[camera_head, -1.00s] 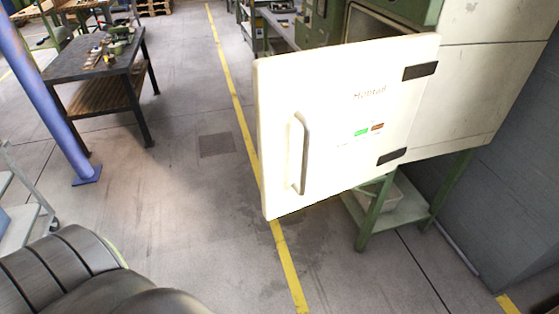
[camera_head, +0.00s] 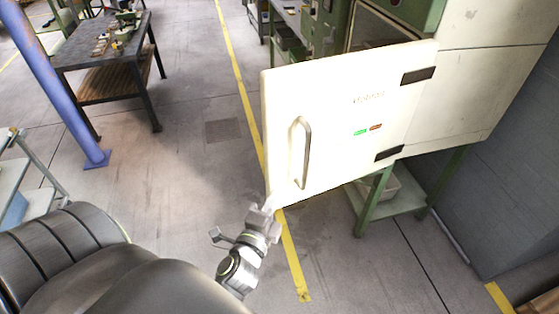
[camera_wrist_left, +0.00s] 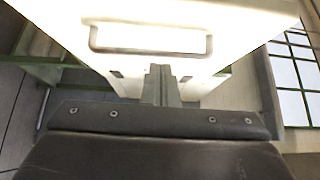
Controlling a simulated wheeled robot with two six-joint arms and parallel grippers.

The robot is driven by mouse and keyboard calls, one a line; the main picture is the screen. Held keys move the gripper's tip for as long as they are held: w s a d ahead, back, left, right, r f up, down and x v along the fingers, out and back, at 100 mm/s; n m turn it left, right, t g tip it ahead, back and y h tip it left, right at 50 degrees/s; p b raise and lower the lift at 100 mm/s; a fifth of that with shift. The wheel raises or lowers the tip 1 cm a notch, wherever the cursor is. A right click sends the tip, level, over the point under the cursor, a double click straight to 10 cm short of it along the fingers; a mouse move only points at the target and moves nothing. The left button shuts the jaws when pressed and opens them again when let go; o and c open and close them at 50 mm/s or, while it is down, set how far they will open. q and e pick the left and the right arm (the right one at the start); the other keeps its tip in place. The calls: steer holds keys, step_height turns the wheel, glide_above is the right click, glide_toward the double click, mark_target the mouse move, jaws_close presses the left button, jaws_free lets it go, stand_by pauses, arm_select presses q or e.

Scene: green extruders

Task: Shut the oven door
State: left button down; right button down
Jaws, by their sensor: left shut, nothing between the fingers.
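The oven door (camera_head: 335,125) is a white panel with a vertical handle (camera_head: 300,152) on its left side and dark hinges on its right. It stands wide open from the oven body (camera_head: 465,85). My left gripper (camera_head: 269,203) is shut and empty, at the door's lower left corner in the head view; I cannot tell whether it touches the door. In the left wrist view the shut fingers (camera_wrist_left: 160,72) point at the door (camera_wrist_left: 200,17), with the handle (camera_wrist_left: 150,52) just beyond them. My right gripper is not in view.
The oven rests on a green stand (camera_head: 372,205) with a white bin below. A dark workbench (camera_head: 95,55) and a blue post (camera_head: 50,85) stand at the left. A grey wall (camera_head: 515,185) is at the right. The floor left of the door is clear.

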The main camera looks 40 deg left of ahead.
arm_select(q)
glide_toward(285, 153)
steer(key=w+d, duration=0.2)
steer(key=w, duration=0.1)
steer(key=w+a+p, duration=0.1)
steer(key=w+a, duration=0.1)
steer(key=shift+a, duration=0.3)
steer(key=shift+w+a, duration=0.3)
steer(key=shift+a, duration=0.2)
